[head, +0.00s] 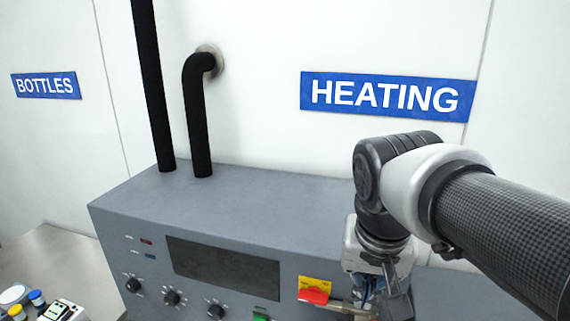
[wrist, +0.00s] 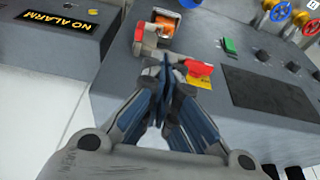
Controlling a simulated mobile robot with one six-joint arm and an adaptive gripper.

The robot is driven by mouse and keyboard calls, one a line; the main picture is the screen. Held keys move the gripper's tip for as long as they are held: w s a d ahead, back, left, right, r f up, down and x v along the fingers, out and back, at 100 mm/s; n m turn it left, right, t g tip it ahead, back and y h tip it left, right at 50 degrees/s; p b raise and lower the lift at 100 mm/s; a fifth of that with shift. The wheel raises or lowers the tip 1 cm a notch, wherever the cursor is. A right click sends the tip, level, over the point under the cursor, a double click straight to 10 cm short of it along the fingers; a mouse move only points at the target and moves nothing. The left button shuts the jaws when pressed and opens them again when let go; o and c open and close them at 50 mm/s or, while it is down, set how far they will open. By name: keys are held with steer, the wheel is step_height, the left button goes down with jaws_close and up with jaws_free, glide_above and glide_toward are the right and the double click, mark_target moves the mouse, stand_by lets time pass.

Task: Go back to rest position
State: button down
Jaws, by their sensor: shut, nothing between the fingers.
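My gripper (wrist: 172,75) is shut and empty in the wrist view, its fingertips together in front of the grey heating cabinet's panel. In that view the fingers overlap the red emergency switch (wrist: 198,70), and whether they touch it I cannot tell. The grey cabinet (head: 230,188) stands under the blue HEATING sign (head: 388,97). The red switch on its yellow plate (head: 314,291) is just left of my wrist.
The cabinet front has a dark display (head: 222,268), knobs (head: 172,298) and a green switch (head: 261,317). Two black pipes (head: 197,125) rise from its top. A NO ALARM box (wrist: 66,22) stands at the left in the wrist view. A bench (head: 50,262) with small items is at lower left.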

steer(key=s+f+n+b, duration=0.1)
steer(key=s+f+b, duration=0.3)
steer(key=f, duration=0.5)
steer(key=s+f+n+t+b, duration=0.1)
steer(key=s+f+b, duration=0.3)
steer(key=f+b, duration=0.4)
steer(key=s+f+n+b, duration=0.1)
steer(key=s+f+b, duration=0.4)
steer(key=f, duration=0.5)
steer(key=shift+d+f+y+b, duration=0.15)
steer(key=shift+y+b, duration=0.25)
steer(key=shift+b, duration=0.35)
steer(key=shift+d, duration=0.2)
